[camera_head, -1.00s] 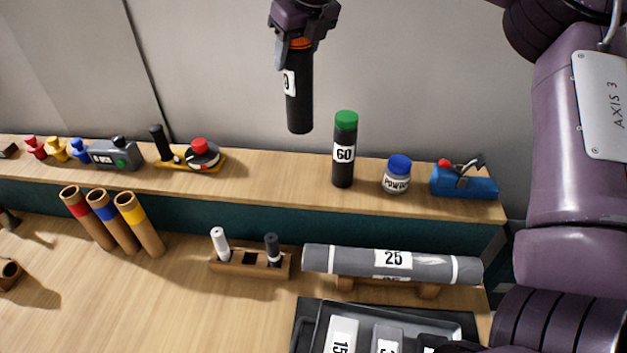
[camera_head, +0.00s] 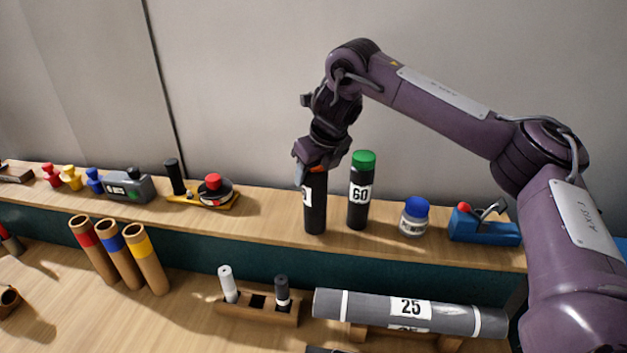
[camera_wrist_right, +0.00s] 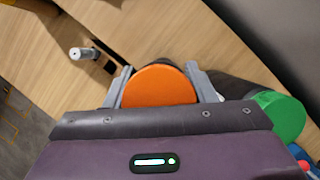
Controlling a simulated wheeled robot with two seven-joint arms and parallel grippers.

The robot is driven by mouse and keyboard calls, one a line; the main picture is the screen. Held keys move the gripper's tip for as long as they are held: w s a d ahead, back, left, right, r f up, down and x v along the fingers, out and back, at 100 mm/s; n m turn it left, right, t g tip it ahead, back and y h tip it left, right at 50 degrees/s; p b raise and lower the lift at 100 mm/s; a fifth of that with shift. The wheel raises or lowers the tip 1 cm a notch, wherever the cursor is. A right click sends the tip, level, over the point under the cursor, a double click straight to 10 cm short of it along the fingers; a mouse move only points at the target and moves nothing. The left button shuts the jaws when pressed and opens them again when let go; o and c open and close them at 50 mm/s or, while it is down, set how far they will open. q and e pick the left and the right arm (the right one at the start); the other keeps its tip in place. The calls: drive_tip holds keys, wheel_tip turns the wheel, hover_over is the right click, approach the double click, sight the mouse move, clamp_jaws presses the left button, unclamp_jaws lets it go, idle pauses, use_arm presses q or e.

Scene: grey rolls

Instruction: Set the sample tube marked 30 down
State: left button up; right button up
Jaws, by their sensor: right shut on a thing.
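My right gripper (camera_head: 314,170) is shut on the orange-capped end of a black tube (camera_head: 316,208) with a white label. The label is mostly turned away, so its full number cannot be read. The tube is upright, with its lower end at the shelf (camera_head: 270,208); I cannot tell for certain whether it touches. In the right wrist view its orange cap (camera_wrist_right: 158,86) sits between the two fingers. A black tube marked 60 with a green cap (camera_head: 359,192) stands close to its right. My left gripper is not in view.
A powder jar (camera_head: 414,217) and a blue tool (camera_head: 484,226) stand farther right on the shelf. A red-topped item (camera_head: 213,190) stands to the left. Below are three cardboard tubes (camera_head: 120,256), a small wooden rack (camera_head: 257,309) and a grey roll marked 25 (camera_head: 410,311).

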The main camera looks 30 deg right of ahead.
drive_tip(key=shift+w+d+f, duration=0.1)
drive_tip(key=shift+d+f, duration=0.05)
drive_tip(key=shift+f, duration=0.7)
drive_tip(key=shift+f, duration=0.1)
drive_tip(key=o, duration=1.3)
drive_tip(key=shift+r, duration=0.4)
drive_tip(key=p+v, duration=0.3)
drive_tip(key=v, duration=0.8)
drive_tip(key=shift+s+r, duration=0.15)
drive_tip(key=shift+s, duration=0.2)
